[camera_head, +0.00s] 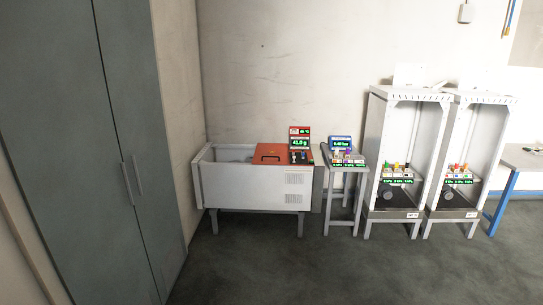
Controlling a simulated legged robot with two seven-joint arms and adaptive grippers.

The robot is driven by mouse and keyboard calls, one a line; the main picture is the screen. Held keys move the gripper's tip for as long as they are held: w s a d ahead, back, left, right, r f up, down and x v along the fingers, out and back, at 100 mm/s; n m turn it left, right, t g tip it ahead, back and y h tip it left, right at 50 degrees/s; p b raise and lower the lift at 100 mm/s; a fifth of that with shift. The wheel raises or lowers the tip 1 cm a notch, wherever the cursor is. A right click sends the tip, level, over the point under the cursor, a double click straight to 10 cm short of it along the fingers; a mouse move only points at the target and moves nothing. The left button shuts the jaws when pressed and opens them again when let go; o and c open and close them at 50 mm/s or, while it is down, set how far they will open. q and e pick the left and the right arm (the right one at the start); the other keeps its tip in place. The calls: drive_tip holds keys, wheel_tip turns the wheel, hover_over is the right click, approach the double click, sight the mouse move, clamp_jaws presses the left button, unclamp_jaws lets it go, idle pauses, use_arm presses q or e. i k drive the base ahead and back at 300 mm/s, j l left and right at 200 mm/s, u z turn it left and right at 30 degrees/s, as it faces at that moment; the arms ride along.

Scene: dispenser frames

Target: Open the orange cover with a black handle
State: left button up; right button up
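The orange cover (267,154) lies flat on top of a white box-shaped machine (245,188) against the back wall. A dark handle (268,157) shows on the cover, but it is small at this distance. Left of the cover, the machine's top is an open grey recess (232,154). A red control panel (300,143) with green digits stands at the cover's right edge. Neither of my grippers is in view.
A blue panel (341,145) sits on a small stand (345,172) right of the machine. Two tall white frames (376,140) (444,150) stand further right, then a blue-legged table (524,158). A tall grey cabinet (80,150) fills the left. The dark floor (290,265) in front is clear.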

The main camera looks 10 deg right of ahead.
sight(265, 154)
drive_tip(key=i+j, duration=0.1)
drive_tip(key=i, duration=1.6)
drive_tip(key=i+j, duration=0.1)
drive_tip(key=i, duration=1.65)
